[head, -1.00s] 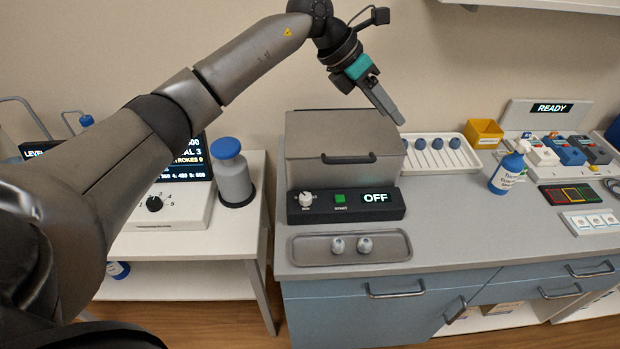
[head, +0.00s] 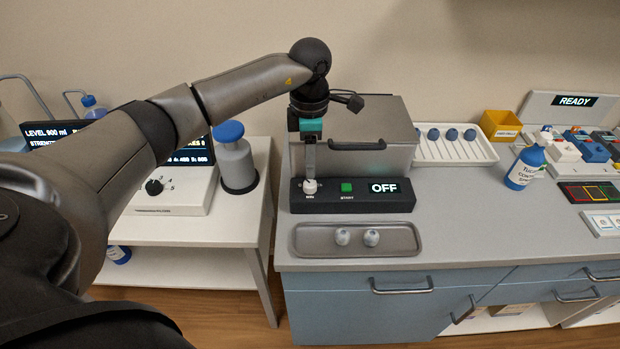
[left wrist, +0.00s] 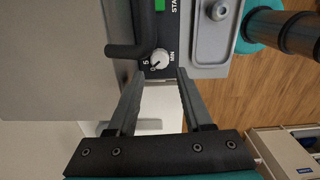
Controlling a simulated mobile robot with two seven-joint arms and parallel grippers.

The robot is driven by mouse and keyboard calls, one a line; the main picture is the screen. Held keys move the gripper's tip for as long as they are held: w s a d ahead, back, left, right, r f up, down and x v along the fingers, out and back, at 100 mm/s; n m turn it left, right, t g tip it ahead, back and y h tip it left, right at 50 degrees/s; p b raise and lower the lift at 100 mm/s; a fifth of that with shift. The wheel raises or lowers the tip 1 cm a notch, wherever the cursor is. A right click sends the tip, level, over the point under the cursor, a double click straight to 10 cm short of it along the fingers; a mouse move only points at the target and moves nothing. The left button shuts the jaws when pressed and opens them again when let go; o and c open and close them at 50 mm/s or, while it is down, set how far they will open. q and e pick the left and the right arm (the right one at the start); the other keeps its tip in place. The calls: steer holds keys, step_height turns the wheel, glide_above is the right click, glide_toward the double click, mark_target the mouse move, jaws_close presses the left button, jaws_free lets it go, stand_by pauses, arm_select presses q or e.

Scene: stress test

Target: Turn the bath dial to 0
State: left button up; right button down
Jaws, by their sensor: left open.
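The bath dial (head: 310,186) is a white knob at the left end of the black control panel (head: 352,206), in front of the grey lidded bath (head: 370,155). It also shows in the left wrist view (left wrist: 160,58), with a "5" and "MIN" printed beside it. I cannot tell exactly where its pointer sits. My left gripper (head: 310,174) points down just above the dial. In the left wrist view its fingers (left wrist: 158,74) are open and apart, with the dial just beyond and between the tips. I cannot tell whether they touch it. My right gripper is not in view.
A green START button (head: 347,188) and an "OFF" display (head: 384,188) share the panel. A grey tray (head: 400,251) with two small round pieces lies in front. The bath's lid handle (head: 358,146) sticks out close to the gripper. A side table (head: 230,220) stands left.

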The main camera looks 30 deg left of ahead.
mark_target(310, 183)
arm_select(q)
step_height(310, 183, down, 6)
steer(key=shift+f, duration=0.1)
steer(key=shift+c, duration=0.2)
jaws_close()
stand_by(0.3)
